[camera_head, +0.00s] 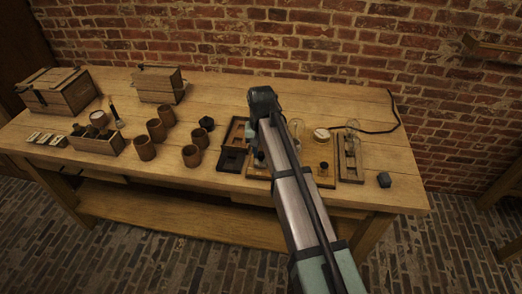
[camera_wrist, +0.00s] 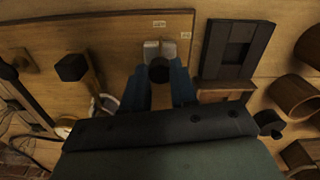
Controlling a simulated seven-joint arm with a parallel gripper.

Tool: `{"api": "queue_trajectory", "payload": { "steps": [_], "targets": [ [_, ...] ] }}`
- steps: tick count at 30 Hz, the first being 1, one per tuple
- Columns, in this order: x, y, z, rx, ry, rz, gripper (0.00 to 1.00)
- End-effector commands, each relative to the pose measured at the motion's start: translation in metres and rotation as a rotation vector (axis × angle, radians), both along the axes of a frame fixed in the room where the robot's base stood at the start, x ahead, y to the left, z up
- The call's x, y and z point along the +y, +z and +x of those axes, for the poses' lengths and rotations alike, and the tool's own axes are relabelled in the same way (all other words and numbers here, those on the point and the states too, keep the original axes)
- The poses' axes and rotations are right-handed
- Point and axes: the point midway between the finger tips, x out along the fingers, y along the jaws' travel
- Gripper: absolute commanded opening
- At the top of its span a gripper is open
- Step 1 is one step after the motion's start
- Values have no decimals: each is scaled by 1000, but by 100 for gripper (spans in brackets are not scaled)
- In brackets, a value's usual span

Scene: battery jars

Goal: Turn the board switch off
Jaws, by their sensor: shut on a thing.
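The wooden board (camera_wrist: 100,35) lies flat on the bench, with small pale labels on it. It also shows in the head view (camera_head: 322,181), partly behind my arm. The board switch (camera_wrist: 159,70) has a dark round knob in front of two pale metal plates, near one end of the board. My gripper (camera_wrist: 160,82) has its two blue fingers on either side of this knob and is shut on it. Which labelled side the switch lever leans to I cannot tell. In the head view my forearm hides most of the gripper and fingers.
A second dark knob (camera_wrist: 72,67) stands on the board. Glass bulbs (camera_head: 352,136) and a round dial (camera_head: 321,134) stand close by. A dark tray (camera_wrist: 238,48) and brown jars (camera_head: 191,155) are on the other side.

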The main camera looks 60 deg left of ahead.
Motion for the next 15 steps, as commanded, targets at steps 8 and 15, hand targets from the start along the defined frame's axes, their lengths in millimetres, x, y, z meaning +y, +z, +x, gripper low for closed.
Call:
{"api": "queue_trajectory", "payload": {
  "steps": [8, 15],
  "targets": [
    [0, 0, 0, 1, 45, -1, 0],
    [0, 0, 0, 1, 49, -1, 0]
  ]
}}
